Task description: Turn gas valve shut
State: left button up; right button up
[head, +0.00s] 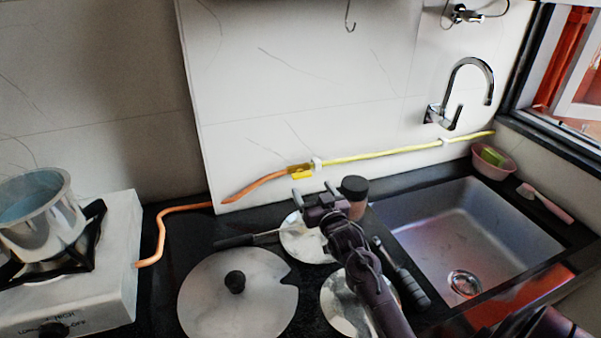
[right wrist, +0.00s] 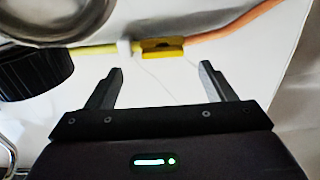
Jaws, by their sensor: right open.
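The gas valve (head: 302,174) is a small yellow handle on the wall pipe, where the orange hose (head: 255,186) meets the yellow pipe (head: 390,150). Its handle looks roughly in line with the pipe. The valve also shows in the right wrist view (right wrist: 162,48), just beyond the fingertips and between them across the picture. My right gripper (head: 312,191) is open and empty, just below the valve in the head view. It looks apart from the valve; the exact gap is hard to tell. Both fingers also show in the right wrist view (right wrist: 161,70). My left gripper is not in view.
A dark-lidded jar (head: 354,187) stands close right of my right gripper. Lids (head: 237,295) and utensils lie on the black counter. A stove with a metal pot (head: 37,220) is at left. The sink (head: 465,235) and a pink bowl (head: 492,162) are at right.

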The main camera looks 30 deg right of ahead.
aim_at(303, 176)
jog(key=x, duration=0.6)
jog(key=shift+w+a+r+p, duration=0.15)
jog(key=shift+p, duration=0.15)
jog(key=shift+w, duration=0.25)
jog(key=shift+s+r, duration=0.1)
jog(key=shift+s+a+r, duration=0.1)
jog(key=shift+s, duration=0.05)
jog(key=shift+c, duration=0.8)
jog(key=c, duration=0.8)
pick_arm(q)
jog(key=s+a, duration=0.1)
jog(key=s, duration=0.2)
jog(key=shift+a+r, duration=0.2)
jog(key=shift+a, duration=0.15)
